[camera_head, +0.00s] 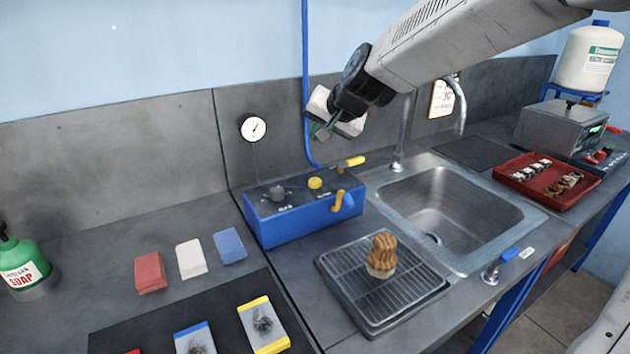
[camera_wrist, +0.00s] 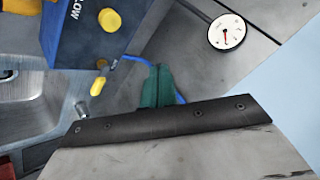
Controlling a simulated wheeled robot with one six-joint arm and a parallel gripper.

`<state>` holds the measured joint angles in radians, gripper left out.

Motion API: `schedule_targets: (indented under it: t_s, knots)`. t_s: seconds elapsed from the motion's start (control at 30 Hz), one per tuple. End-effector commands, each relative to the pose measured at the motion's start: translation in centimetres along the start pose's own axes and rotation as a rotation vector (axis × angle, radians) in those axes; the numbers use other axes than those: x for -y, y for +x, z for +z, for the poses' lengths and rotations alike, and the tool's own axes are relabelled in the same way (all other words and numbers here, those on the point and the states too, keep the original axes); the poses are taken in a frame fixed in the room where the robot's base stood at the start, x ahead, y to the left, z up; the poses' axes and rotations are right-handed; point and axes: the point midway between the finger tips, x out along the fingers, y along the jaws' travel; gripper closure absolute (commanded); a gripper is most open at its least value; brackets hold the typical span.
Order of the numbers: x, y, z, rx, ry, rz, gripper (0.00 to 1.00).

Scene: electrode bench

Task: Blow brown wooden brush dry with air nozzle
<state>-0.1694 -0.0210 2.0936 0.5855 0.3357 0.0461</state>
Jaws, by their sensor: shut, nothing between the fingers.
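The brown wooden brush (camera_head: 382,250) stands with its pale bristles down on a wire rack in a dark tray (camera_head: 335,268) in front of the sink. A blue box (camera_head: 300,222) with a yellow button and yellow-tipped parts stands behind the tray. It also fills the upper left of the wrist view (camera_wrist: 85,30), with partly cut lettering beside its button. A yellow part (camera_head: 340,200) sticks out from its front; I cannot tell for certain whether it is the air nozzle. My gripper (camera_head: 320,133) is shut and empty, above and behind the box. Its green fingertips show in the wrist view (camera_wrist: 158,72).
A steel sink (camera_head: 455,215) with a tall tap lies right of the box. A red tray (camera_head: 520,180) of small parts is farther right. Red, white and blue blocks (camera_head: 190,258) and a green soap bottle (camera_head: 20,262) are at left. A gauge (camera_head: 253,129) hangs on the splashback.

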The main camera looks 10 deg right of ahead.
Motion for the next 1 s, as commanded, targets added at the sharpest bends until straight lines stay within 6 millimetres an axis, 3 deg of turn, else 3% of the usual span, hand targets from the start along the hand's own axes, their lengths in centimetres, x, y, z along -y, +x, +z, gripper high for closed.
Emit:
schedule_targets:
  t_s: [0.37, 0.73, 1.0]
  knots:
    - [-0.5, 0.7, 0.6, 0.005, 0.000, 0.000, 1.00]
    - [-3.2, 4.3, 3.3, 0.005, 0.002, 0.003, 1.00]
    - [-4.2, 5.8, 4.3, 0.004, -0.001, -0.001, 1.00]
